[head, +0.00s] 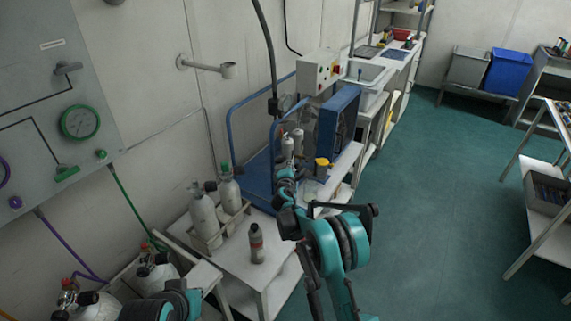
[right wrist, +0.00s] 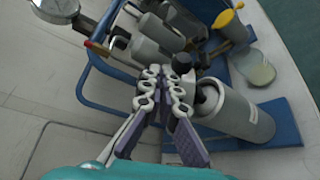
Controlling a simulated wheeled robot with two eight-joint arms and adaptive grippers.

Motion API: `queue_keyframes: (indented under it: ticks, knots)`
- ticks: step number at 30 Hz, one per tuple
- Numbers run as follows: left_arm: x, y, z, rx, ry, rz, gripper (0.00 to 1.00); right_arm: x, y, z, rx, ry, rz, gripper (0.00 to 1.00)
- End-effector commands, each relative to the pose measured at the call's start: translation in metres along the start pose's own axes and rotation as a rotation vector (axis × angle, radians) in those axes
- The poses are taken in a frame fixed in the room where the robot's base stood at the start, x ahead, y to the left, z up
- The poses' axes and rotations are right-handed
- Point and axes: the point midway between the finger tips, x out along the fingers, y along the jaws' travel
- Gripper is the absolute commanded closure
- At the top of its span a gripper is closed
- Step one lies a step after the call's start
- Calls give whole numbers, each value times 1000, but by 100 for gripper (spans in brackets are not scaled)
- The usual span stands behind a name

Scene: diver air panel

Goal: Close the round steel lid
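A pale round disc (right wrist: 262,68) lies flat at the upper right of the right wrist view; it may be the round steel lid, but I cannot tell. It is faint on the bench in the head view (head: 311,187). My right gripper (right wrist: 162,80) looks shut and empty, its fingers converging in front of a dark-topped grey cylinder (right wrist: 235,110). The disc is beyond and right of the fingertips, apart from them. In the head view my right arm hides part of the bench there. My left gripper is out of view; only part of my left arm shows at lower left.
Other grey cylinders (right wrist: 150,45), a yellow-topped item (right wrist: 228,20) and a round gauge-like part (right wrist: 57,8) crowd the right gripper. A blue rail (right wrist: 88,75) runs along its left. A bottle (head: 256,243) stands on the near bench.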

Motion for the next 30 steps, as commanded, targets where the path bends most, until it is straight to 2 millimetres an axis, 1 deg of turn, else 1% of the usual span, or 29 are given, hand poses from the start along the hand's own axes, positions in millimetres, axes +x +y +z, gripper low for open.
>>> queue_keyframes:
  ticks: [1, 5, 11, 21, 23, 30]
  knots:
    - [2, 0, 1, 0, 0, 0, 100, 0, -7, 0, 52, 0, 29, 100]
    - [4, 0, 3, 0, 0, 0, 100, -2, -16, 3, 194, 1, 106, 100]
    - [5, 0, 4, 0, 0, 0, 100, -4, -29, 7, 304, 1, 166, 100]
    - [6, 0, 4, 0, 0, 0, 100, -6, -56, 9, 515, 3, 278, 100]
    - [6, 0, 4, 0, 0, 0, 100, -6, -60, 9, 545, 3, 294, 100]
    - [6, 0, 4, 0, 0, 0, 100, -5, -70, 8, 544, 4, 290, 100]
